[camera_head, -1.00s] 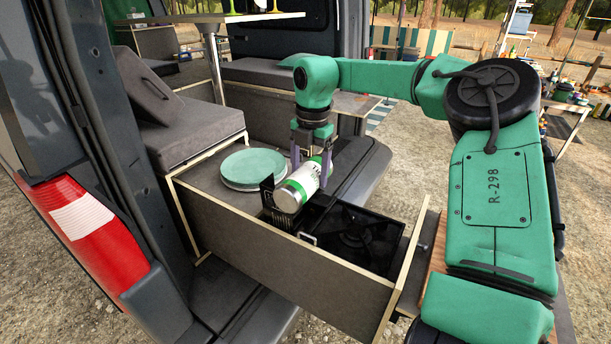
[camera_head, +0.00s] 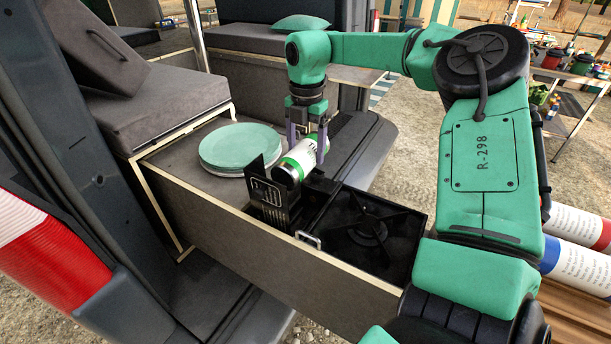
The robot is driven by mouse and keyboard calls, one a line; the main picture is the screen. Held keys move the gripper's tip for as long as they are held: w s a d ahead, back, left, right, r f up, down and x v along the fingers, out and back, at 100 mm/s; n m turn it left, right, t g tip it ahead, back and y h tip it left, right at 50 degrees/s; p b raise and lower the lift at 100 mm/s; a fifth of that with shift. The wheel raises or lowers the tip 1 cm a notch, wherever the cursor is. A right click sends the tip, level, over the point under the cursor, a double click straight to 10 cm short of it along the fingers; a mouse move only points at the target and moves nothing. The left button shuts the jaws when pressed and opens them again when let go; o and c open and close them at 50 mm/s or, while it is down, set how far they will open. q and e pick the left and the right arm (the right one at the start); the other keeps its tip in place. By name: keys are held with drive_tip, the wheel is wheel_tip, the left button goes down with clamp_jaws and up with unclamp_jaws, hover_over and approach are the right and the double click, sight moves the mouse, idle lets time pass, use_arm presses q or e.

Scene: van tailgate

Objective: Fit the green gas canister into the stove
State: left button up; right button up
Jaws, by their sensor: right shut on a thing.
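The green and white gas canister (camera_head: 299,160) lies on its side, tilted, between the fingers of my right gripper (camera_head: 308,143). The gripper is shut on it from above. The canister is over the left, canister-bay end of the black stove (camera_head: 370,232). The bay's lid (camera_head: 262,185) stands up to the left of the canister's near end. The bay's inside is partly hidden by the canister and lid, and I cannot tell whether the canister touches it. My left gripper is not in view.
The stove sits in a pulled-out drawer (camera_head: 259,248) with raised wooden edges. A stack of plates with a green top (camera_head: 239,146) stands behind left of the lid. Grey cushions (camera_head: 158,103) and the van's tail light (camera_head: 45,240) are at left. White cylinders (camera_head: 578,228) lie at right.

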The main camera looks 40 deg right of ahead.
drive_tip(key=a+f+b, duration=0.3)
drive_tip(key=f+b, duration=0.5)
drive_tip(key=f, duration=0.5)
drive_tip(key=shift+s+a, duration=0.4)
drive_tip(key=shift+s, duration=0.05)
drive_tip(key=shift+s+a+f+b, duration=0.2)
drive_tip(key=shift+f+b, duration=0.2)
drive_tip(key=shift+f, duration=0.2)
drive_tip(key=shift+s+a+f+b, duration=0.1)
drive_tip(key=shift+a+f+b, duration=0.05)
drive_tip(key=shift+f+b, duration=0.35)
clamp_jaws()
drive_tip(key=shift+w+f, duration=0.15)
drive_tip(key=shift+f, duration=0.6)
drive_tip(key=shift+a+f+b, duration=0.1)
drive_tip(key=shift+f+b, duration=0.7)
drive_tip(key=shift+b, duration=0.25)
drive_tip(key=o, duration=1.6)
unclamp_jaws()
